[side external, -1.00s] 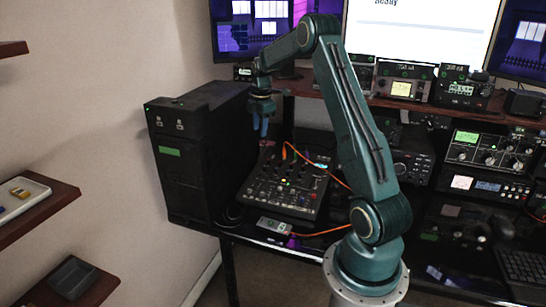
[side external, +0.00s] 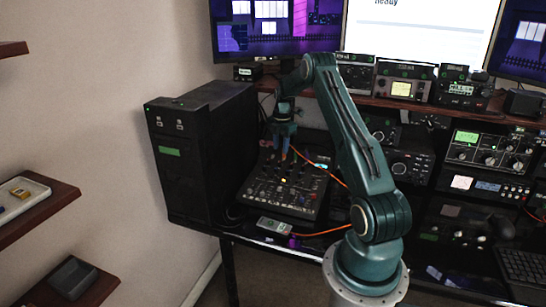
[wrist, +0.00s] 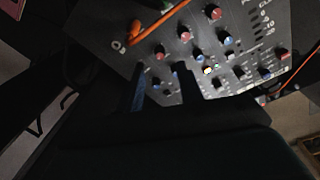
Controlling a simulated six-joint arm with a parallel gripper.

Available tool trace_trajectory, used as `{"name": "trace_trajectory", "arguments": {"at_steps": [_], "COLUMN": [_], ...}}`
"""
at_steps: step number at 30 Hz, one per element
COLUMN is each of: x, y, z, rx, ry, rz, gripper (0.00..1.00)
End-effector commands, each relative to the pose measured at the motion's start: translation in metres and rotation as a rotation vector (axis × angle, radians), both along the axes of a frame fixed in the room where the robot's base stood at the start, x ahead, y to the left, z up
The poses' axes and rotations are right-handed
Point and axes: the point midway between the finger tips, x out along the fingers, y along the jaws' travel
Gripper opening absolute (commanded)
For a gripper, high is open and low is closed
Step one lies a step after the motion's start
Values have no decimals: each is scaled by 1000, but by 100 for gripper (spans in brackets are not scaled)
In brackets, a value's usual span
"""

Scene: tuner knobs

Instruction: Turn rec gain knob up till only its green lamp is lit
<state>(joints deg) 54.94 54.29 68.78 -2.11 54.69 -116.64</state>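A black mixer panel (side external: 262,205) with rows of small knobs lies on the desk; the wrist view shows its face (wrist: 120,18) with red, blue and dark knobs. I cannot read which knob is the rec gain knob. My gripper (side external: 281,157) is over the far part of the panel, pointing down. In the wrist view its two fingers (wrist: 162,78) are apart, with a small blue-topped knob (wrist: 155,83) showing in the gap and a red knob (wrist: 160,52) just beyond. Small lit lamps (wrist: 208,70) glow yellowish and pale right of the fingers; which lamp they belong to is unclear.
An orange cable (side external: 325,170) plugs into the panel near my gripper and runs right. A tall black computer case (side external: 205,150) stands close on the left. Radio units (side external: 485,150) fill the right side. A small grey device (side external: 275,224) lies in front of the panel.

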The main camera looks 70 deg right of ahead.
Motion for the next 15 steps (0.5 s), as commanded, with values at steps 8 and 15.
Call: {"name": "trace_trajectory", "arguments": {"at_steps": [8, 15], "x": [1, 2], "y": [0, -1], "z": [-32, -56], "rx": [1, 0], "ry": [0, 1], "rz": [0, 0], "gripper": [37, 37]}}
